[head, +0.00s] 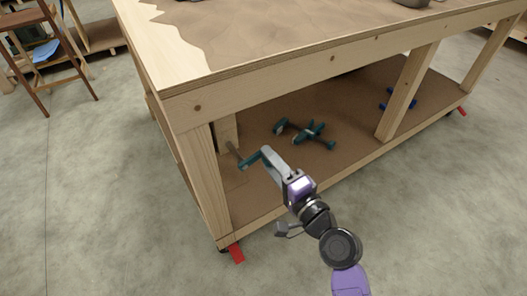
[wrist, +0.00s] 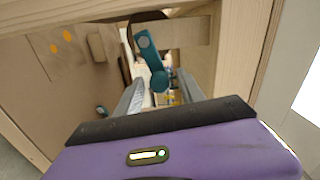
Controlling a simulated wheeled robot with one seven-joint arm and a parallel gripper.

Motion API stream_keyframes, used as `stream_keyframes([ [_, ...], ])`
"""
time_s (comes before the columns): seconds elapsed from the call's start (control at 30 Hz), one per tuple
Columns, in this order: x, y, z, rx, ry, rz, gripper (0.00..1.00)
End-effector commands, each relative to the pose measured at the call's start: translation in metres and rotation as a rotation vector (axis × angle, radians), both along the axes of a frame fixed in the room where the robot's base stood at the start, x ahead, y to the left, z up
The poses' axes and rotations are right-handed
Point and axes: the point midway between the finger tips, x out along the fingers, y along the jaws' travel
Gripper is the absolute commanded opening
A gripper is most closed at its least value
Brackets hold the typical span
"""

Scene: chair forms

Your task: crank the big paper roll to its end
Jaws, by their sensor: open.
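A teal crank (head: 250,160) shows under the workbench, just beyond my gripper in the head view. In the wrist view the crank (wrist: 147,50) hangs from upper left to a rounded knob at its lower end. My gripper (wrist: 160,84) is open, one grey finger on each side of that knob in the picture. I cannot tell whether either finger touches it. In the head view my gripper (head: 266,156) reaches under the bench's near edge. The paper roll cannot be made out clearly; a dark brown curved edge (wrist: 148,17) shows behind the crank's top.
The wooden workbench (head: 330,62) has thick legs, including a near corner leg (head: 207,180) close to my gripper. Teal clamps (head: 305,132) lie on its lower shelf (head: 350,100). A wooden stool (head: 42,50) stands at upper left. The concrete floor in front is clear.

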Motion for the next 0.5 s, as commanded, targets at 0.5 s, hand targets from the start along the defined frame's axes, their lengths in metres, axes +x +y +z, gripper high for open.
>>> stream_keyframes([
  [0.5,-0.025,-0.016,0.0,0.0,0.0,0.001,0.46],
])
